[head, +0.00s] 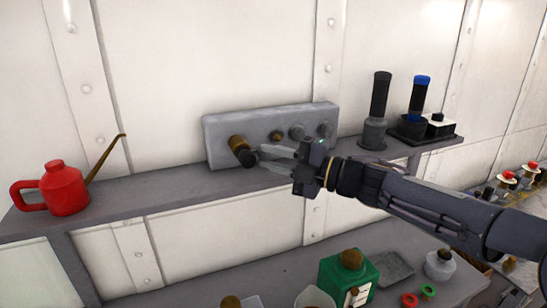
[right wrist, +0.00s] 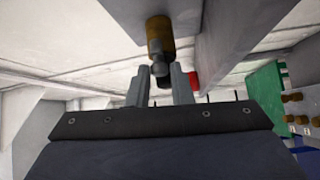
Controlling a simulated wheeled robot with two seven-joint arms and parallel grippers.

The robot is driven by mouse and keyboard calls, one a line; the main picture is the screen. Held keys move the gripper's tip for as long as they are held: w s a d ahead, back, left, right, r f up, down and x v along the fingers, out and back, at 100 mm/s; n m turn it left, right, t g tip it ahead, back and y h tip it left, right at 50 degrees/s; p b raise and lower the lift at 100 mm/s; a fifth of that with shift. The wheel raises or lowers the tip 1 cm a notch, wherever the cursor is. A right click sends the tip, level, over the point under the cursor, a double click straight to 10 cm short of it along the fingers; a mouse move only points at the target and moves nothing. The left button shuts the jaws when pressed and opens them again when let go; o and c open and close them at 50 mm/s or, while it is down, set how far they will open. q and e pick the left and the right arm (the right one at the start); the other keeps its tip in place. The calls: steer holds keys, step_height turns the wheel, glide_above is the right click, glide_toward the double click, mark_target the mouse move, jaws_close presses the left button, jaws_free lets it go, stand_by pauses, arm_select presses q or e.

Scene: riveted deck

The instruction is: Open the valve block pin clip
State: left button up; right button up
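The grey valve block (head: 275,120) stands on the shelf against the wall, with a row of fittings on its front. The leftmost is a brass fitting (head: 237,143) with a black end; it also shows in the right wrist view (right wrist: 160,36). A small grey round part (right wrist: 159,68) sits at its near end there. I cannot make out a separate pin clip. My right gripper (head: 262,158) reaches in from the right in front of this fitting. In the right wrist view its fingers stand apart, one each side of the fitting's end, with gaps visible. My left gripper is out of view.
A red oil can (head: 64,190) with a long spout stands at the shelf's left. Black and blue-topped cylinders (head: 378,105) stand at its right. A green box (head: 345,278), a flask (head: 440,264) and coloured rings lie on the lower surface. The shelf (head: 150,190) is clear left of the block.

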jaws_close()
steer(key=n+h+p, duration=0.1)
steer(key=p, duration=0.2)
steer(key=n+g+h+p, duration=0.1)
steer(key=n+h+p, duration=0.1)
steer(key=p, duration=0.1)
steer(key=shift+r, duration=0.3)
steer(key=shift+n+h, duration=0.4)
steer(key=shift+o, duration=2.4)
jaws_free()
steer(key=b+v, duration=0.1)
steer(key=v, duration=0.7)
